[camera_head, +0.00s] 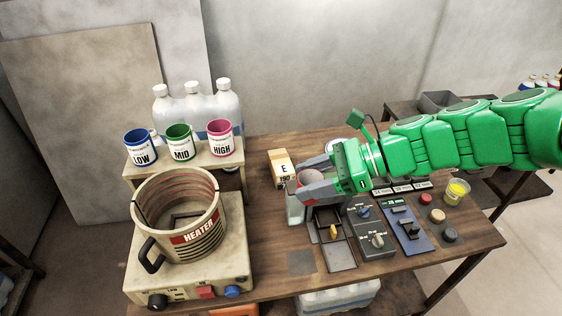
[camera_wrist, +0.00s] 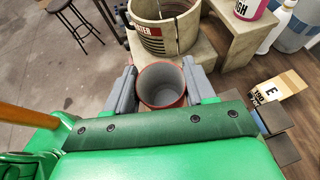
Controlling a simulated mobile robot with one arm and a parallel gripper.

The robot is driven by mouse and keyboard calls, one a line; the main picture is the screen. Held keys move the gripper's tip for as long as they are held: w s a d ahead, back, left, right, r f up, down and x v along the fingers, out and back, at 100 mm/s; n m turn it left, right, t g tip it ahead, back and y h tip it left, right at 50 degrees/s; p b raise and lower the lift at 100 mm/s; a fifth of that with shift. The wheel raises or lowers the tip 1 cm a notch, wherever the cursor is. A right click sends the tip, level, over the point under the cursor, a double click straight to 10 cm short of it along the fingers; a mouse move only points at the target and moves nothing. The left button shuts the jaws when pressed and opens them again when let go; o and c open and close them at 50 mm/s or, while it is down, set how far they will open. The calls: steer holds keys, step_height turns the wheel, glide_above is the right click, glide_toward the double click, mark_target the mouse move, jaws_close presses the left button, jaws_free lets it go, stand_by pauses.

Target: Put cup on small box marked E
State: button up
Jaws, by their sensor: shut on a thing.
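My gripper (camera_head: 302,181) is shut on a cup (camera_head: 307,177), with one finger on each side of it. In the wrist view the cup (camera_wrist: 162,86) is grey inside with a reddish rim and outside, and its open top faces the camera. The small box marked E (camera_head: 283,168) is tan with a pale label face and stands on the table just left of my gripper in the head view. In the wrist view the box (camera_wrist: 284,86) is at the right, apart from the cup. The cup's base is hidden.
A heater pot (camera_head: 178,222) with a black handle stands at the left front. Blue, green and pink cups marked LOW (camera_head: 141,145), MID (camera_head: 180,142) and HIGH (camera_head: 219,138) stand on a shelf behind it. Control panels (camera_head: 372,226) and a yellow-filled cup (camera_head: 457,191) are to the right.

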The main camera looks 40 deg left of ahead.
steer(key=w+a, duration=0.6)
steer(key=w, duration=0.2)
glide_above(281, 161)
steer(key=shift+s+f, duration=0.1)
steer(key=shift+f, duration=8.9)
steer(key=shift+f, duration=0.1)
